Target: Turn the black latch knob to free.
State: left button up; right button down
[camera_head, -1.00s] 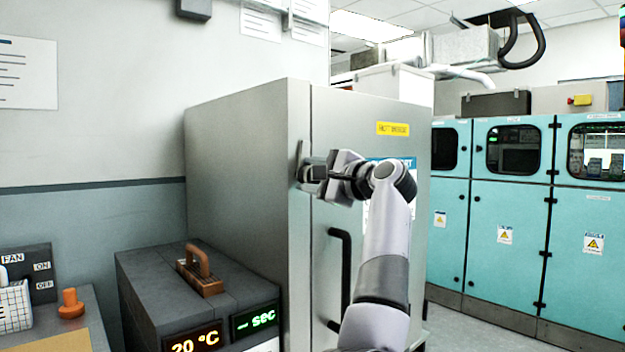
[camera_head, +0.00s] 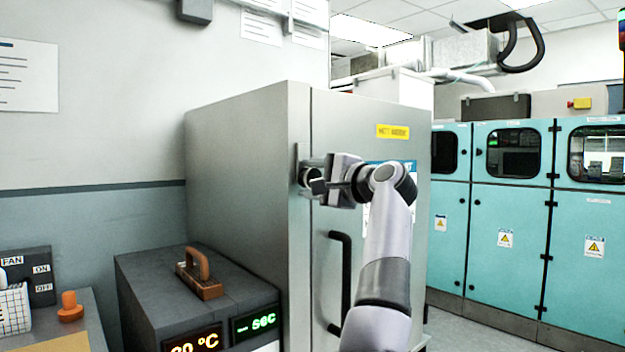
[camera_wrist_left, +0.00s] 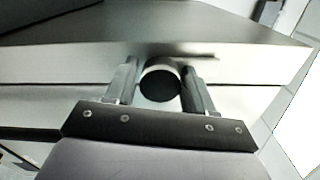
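The black latch knob (camera_wrist_left: 160,84) shows its round dark face between my left fingers in the left wrist view. In the head view, the latch knob (camera_head: 306,174) is partly hidden; it sits at the left edge of the steel cabinet's door (camera_head: 385,240). In the head view, the left gripper (camera_head: 314,180) reaches the knob from the right. The knob's pointer direction cannot be read. My right gripper is not in view.
A black door handle (camera_head: 340,275) is below my left gripper. A dark box with displays (camera_head: 150,290) and a brown handle (camera_head: 202,275) stands left of the cabinet. Teal machines (camera_head: 495,240) stand at the right, with open floor before them.

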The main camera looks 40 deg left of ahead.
pick_arm(q)
jog(key=shift+o, duration=0.7)
jog(key=d, duration=0.7)
jog(key=shift+s+b, duration=0.3)
jog(key=shift+b, duration=0.15)
